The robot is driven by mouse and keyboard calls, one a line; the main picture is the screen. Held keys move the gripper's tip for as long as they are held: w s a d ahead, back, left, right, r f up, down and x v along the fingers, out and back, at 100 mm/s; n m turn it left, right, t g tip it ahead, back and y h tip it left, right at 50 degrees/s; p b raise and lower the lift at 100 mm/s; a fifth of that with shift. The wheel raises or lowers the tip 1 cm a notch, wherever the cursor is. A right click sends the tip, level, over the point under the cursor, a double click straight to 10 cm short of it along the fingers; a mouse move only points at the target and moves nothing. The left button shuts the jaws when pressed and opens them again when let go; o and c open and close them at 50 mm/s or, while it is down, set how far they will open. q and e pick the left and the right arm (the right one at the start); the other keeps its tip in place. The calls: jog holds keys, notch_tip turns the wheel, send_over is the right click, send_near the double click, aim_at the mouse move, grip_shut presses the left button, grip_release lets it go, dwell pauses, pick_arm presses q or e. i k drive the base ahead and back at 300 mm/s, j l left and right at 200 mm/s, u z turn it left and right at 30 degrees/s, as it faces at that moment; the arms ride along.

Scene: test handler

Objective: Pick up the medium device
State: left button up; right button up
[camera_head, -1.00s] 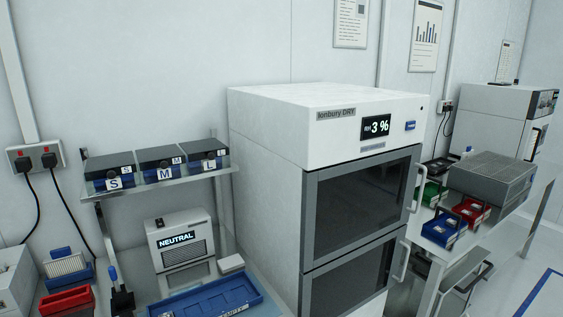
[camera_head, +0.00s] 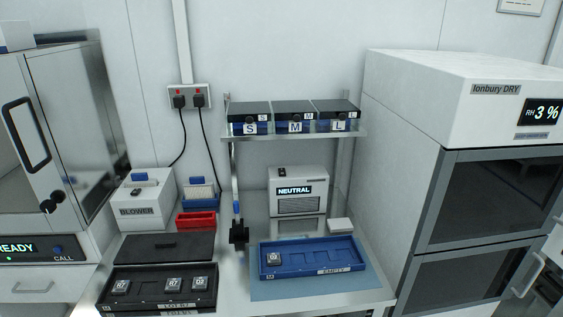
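Several small grey square devices are in view, and I cannot tell by size which is medium. One device (camera_head: 274,258) lies in the left end of a blue tray (camera_head: 328,272) labelled EMPTY. In a black tray (camera_head: 150,301) at the lower left are a left device (camera_head: 121,287), a middle device (camera_head: 172,284) and a right device (camera_head: 200,282); their markings are too small to read surely. On the shelf, a black and blue box marked M (camera_head: 295,108) stands between box S (camera_head: 249,109) and box L (camera_head: 336,107). Neither gripper is in view.
A NEUTRAL unit (camera_head: 298,190) stands under the metal shelf (camera_head: 290,134). A black upright holder (camera_head: 239,232) is between the trays. A red bin (camera_head: 196,220) and BLOWER box (camera_head: 145,205) stand behind a dark lid (camera_head: 165,246). The drying cabinet (camera_head: 403,150) bounds the right.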

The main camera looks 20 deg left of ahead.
aim_at(199, 284)
jog(key=u, duration=1.45)
